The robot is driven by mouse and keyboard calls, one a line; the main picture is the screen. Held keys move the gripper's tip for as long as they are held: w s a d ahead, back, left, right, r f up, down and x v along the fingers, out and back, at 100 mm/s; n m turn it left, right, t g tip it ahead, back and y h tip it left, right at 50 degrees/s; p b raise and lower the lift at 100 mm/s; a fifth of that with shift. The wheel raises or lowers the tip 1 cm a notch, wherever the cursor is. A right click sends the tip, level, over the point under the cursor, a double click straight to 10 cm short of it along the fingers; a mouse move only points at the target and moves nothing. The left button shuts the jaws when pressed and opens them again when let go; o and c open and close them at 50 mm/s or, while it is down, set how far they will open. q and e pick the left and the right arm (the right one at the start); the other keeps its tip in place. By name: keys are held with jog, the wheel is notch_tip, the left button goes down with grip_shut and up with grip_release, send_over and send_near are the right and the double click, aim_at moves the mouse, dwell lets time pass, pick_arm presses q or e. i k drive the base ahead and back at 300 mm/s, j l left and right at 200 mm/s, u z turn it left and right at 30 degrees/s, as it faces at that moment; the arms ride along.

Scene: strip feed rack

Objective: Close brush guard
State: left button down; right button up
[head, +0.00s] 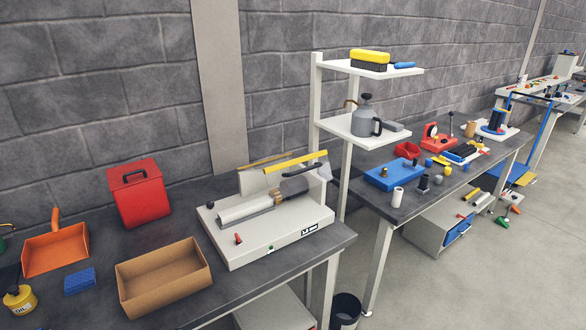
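A white machine (285,240) stands at the right end of the near dark bench. A grey cylindrical roller or brush (246,208) with a dark end lies in it. A pale guard with a yellow edge (295,161) stands raised above the roller, so the roller is exposed from the front. A red knob (238,238) and a small green button are on the machine's base. Neither of my grippers is in view.
An open cardboard box (163,293) sits left of the machine. A red case (138,192), an orange dustpan (55,248), a blue sponge (80,281) and a yellow oil can (20,299) are farther left. A white shelf post (315,105) rises behind the machine's right side.

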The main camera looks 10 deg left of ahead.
aim_at(286, 174)
jog(key=i+l+u, duration=0.15)
jog(key=l+u, duration=0.15)
jog(key=u, duration=0.15)
jog(key=i+l+u, duration=0.15)
jog(key=l+u, duration=0.3)
jog(key=i+l+u, duration=0.1)
jog(key=l, duration=0.4)
jog(key=l+u, duration=0.15)
jog(key=l, duration=0.3)
jog(key=i, duration=0.05)
